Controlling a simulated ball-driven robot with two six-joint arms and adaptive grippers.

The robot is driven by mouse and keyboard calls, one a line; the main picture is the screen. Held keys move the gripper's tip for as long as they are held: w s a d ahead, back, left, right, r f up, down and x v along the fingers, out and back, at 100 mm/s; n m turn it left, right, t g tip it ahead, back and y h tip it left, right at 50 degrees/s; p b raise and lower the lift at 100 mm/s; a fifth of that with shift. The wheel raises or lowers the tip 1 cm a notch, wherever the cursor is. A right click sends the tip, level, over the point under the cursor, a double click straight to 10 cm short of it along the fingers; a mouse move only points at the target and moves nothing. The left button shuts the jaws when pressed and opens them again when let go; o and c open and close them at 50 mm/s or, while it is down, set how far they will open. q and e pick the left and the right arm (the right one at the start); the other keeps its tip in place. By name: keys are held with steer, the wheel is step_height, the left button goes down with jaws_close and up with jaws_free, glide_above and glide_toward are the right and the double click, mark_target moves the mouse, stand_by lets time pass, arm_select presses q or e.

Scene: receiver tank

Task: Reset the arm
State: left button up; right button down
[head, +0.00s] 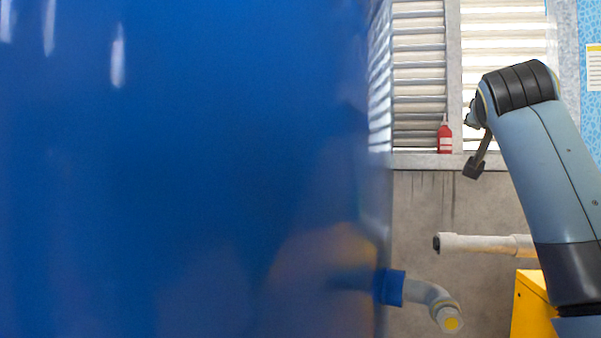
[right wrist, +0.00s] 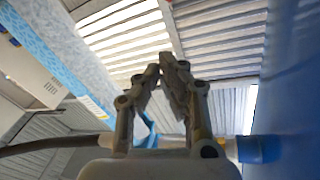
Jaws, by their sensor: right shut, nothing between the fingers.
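My right gripper (head: 474,168) shows in the head view at the end of my right arm, partly hidden behind the wrist, with a dark fingertip pointing down. In the right wrist view the gripper (right wrist: 162,70) is shut, its fingertips close together and empty. The arm is raised and bent, to the right of the large blue tank (head: 190,150) and apart from it. The tank also fills the right edge of the right wrist view (right wrist: 295,100). My left gripper is not in view.
A bent pipe with a blue collar (head: 391,287) leaves the tank at lower right. A pale pipe (head: 480,243) stands above a yellow box (head: 530,305). A red bottle (head: 445,138) sits on the sill by the louvred window (head: 418,70). Open space lies between tank and arm.

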steer(key=s+a+f+n+g+y, duration=0.15)
steer(key=s+f, duration=0.35)
steer(key=f, duration=0.5)
steer(key=s+f+n+g+y, duration=0.1)
steer(key=s+f+n+g, duration=0.3)
steer(key=f, duration=0.7)
steer(key=s+f+g+y, duration=0.1)
steer(key=s+f+y, duration=0.1)
steer(key=s+f, duration=0.6)
steer(key=s+a+f+n+g+y, duration=0.1)
steer(key=s+a+f+n+g, duration=0.15)
steer(key=s+f, duration=0.75)
steer(key=s+a+f+n+g+y, duration=0.2)
steer(key=s+f+g, duration=0.35)
steer(key=s, duration=0.75)
step_height(320, 180, down, 34)
steer(key=s+d+b, duration=0.3)
steer(key=b, duration=0.4)
steer(key=s+f+b, duration=0.3)
steer(key=s+f, duration=0.6)
steer(key=f, duration=0.2)
steer(key=s+f+g+b, duration=0.1)
steer(key=s+f+b, duration=0.2)
steer(key=s+f, duration=0.6)
step_height(320, 180, down, 3)
steer(key=shift+s+d+f+m+b, duration=0.2)
steer(key=shift+s+d+m+b, duration=0.15)
steer(key=shift+d, duration=0.1)
